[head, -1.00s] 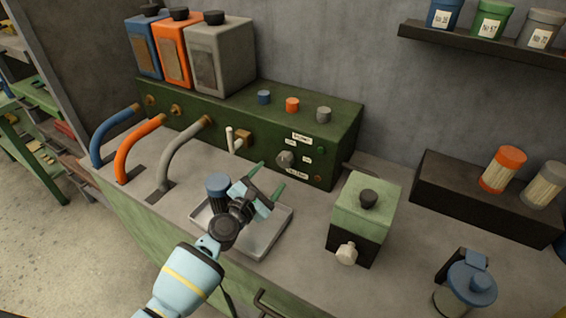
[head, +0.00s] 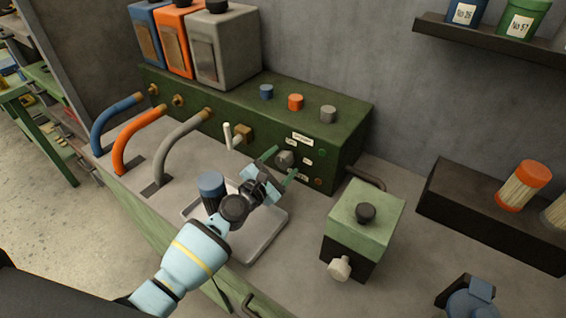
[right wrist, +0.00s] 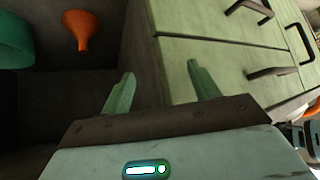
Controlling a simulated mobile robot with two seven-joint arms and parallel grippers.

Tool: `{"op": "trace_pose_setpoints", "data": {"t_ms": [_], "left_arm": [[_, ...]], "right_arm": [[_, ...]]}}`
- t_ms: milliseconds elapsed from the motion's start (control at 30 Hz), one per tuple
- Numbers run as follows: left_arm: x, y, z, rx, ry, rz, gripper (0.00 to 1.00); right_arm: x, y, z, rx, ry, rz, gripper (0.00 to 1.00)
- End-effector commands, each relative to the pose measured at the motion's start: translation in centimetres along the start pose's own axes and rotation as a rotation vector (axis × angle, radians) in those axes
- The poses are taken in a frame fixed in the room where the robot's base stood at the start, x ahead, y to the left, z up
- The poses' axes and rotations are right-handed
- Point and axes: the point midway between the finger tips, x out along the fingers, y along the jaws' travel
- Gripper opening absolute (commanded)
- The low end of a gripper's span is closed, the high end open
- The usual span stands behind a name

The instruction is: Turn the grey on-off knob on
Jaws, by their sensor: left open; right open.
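The grey on-off knob (head: 285,158) sits on the front of the green machine box (head: 348,150), among small white labels. My left gripper (head: 279,166) is open and empty just in front of it. In the head view its two green fingertips show on either side of the knob; I cannot tell whether they touch it. The knob's pointing direction is too small to read. My right gripper (right wrist: 160,85) is open and empty in the right wrist view, facing green drawer fronts (right wrist: 215,65). It does not show in the head view.
A metal tray (head: 262,240) with a blue-capped jar (head: 211,188) lies below my left arm. A white lever (head: 228,136) and three curved pipes stand left of the knob. A green-topped box (head: 366,213) stands to the right. An orange funnel (right wrist: 82,28) shows in the right wrist view.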

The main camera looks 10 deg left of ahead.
Motion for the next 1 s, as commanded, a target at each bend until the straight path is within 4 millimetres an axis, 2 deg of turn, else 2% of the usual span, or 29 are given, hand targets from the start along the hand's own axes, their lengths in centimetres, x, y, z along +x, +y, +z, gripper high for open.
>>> {"op": "trace_pose_setpoints", "data": {"t_ms": [67,400,433,767,1000], "left_arm": [[0.00,0.01,-0.01,0.000,0.000,0.000,0.65],[0.00,0.01,0.00,0.000,0.000,0.000,0.22],[0.00,0.02,0.00,0.000,0.000,0.000,0.20],[-0.01,0.01,-0.03,0.053,0.001,0.001,0.20],[-0.01,-0.04,-0.07,0.209,0.001,0.001,0.20]], "right_arm": [[0.01,-0.15,-0.04,0.006,0.001,0.000,0.61],[0.03,-0.37,-0.09,0.014,0.002,0.000,0.61],[0.02,-0.37,-0.08,0.014,0.001,0.000,0.61],[-0.01,-0.17,0.19,0.004,-0.004,-0.001,0.61],[0.03,-0.08,0.68,0.000,-0.012,-0.003,0.61]]}}
